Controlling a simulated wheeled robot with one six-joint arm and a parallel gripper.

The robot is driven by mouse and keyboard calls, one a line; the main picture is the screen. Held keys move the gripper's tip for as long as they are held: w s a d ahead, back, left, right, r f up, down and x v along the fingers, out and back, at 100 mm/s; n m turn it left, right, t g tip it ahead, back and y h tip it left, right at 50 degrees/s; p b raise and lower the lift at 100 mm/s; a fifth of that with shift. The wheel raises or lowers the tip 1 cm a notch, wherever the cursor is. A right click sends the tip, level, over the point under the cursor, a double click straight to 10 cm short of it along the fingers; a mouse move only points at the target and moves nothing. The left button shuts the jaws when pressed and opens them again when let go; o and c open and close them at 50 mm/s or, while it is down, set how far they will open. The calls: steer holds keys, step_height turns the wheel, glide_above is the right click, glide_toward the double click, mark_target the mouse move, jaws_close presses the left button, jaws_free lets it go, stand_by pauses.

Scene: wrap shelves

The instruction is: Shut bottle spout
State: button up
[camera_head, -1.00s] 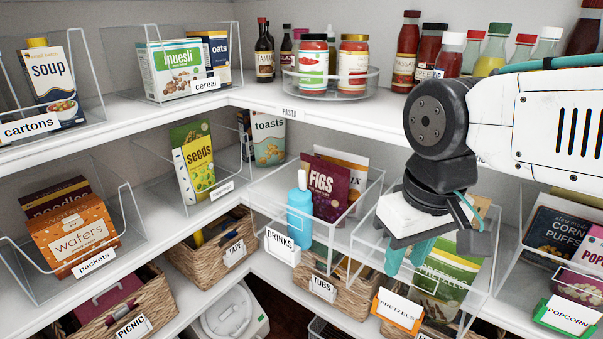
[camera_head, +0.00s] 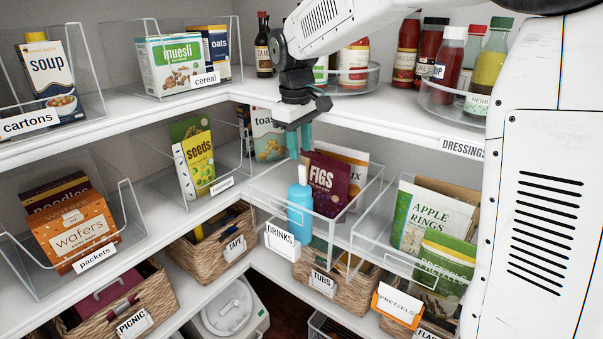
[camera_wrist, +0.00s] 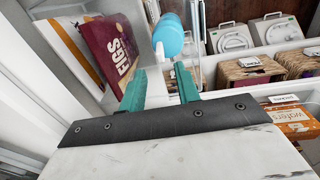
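A light blue bottle (camera_head: 299,214) stands upright in the drinks bin, left of the FIGS pouch. Its white spout (camera_head: 302,174) sticks up from the top. In the wrist view the bottle (camera_wrist: 172,38) and its white spout (camera_wrist: 159,50) show just beyond my fingertips. My gripper (camera_head: 299,152) points down above the bottle, with its teal fingers apart and nothing between them. In the wrist view my gripper (camera_wrist: 159,73) lies just short of the spout, apparently apart from it.
The FIGS pouch (camera_head: 328,182) stands close to the right of the bottle. Clear walls of the drinks bin (camera_head: 345,235) surround it. The upper shelf edge (camera_head: 385,135) runs behind my gripper. A toasts box (camera_head: 266,135) stands to the left.

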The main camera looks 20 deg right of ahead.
mark_target(302, 166)
steer(key=shift+s+f, duration=0.2)
steer(key=f, duration=0.7)
steer(key=shift+w+d+f, duration=0.2)
steer(key=shift+w+d, duration=0.05)
steer(key=shift+d, duration=0.1)
jaws_close()
